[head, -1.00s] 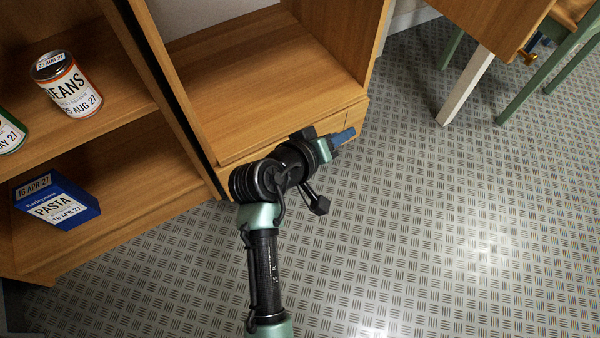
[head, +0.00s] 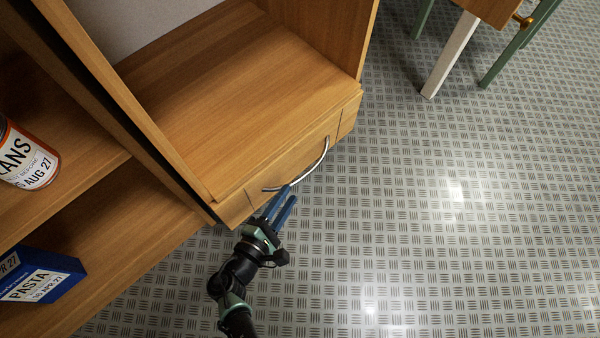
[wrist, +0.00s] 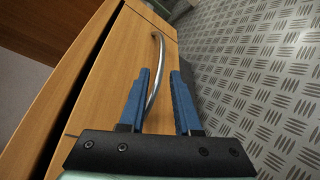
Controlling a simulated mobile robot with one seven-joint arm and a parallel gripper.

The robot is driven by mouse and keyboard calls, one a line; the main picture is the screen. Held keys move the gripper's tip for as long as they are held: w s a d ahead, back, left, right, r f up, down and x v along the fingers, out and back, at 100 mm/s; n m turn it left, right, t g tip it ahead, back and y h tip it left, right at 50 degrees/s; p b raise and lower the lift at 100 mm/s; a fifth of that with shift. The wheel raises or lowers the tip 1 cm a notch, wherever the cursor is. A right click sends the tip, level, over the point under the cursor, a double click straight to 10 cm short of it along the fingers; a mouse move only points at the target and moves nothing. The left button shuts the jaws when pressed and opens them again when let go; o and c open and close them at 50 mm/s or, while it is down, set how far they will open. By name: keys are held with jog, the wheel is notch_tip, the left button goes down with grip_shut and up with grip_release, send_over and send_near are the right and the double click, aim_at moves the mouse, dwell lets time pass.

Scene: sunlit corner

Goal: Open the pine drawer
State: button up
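The pine drawer (head: 290,169) is a low wooden front under the open cabinet compartment, and it looks shut. Its curved silver bar handle (head: 325,150) stands out from the front. The drawer front (wrist: 105,85) and handle (wrist: 161,60) also show in the wrist view. My gripper (head: 288,194) is at the handle's near left end, its two blue fingers apart. In the wrist view, my gripper (wrist: 161,72) is open, with the handle passing between the fingers, closer to the left one. I cannot tell whether a finger touches it.
Open shelves at the left hold a can of beans (head: 28,160) and a blue pasta box (head: 40,277). A table with a white leg (head: 450,55) stands at the upper right. The patterned metal floor (head: 450,240) in front of the drawer is clear.

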aim_at(299, 179)
jog(key=b+x, duration=0.2)
jog(key=x, duration=0.4)
jog(key=shift+w+d+f+b, duration=0.15)
jog(key=shift+w+f+b, duration=0.05)
jog(key=shift+w+b, duration=0.1)
jog(key=shift+w+d, duration=0.3)
jog(key=shift+w, duration=0.35)
jog(key=shift+c, duration=0.2)
grip_shut()
dwell(0.3)
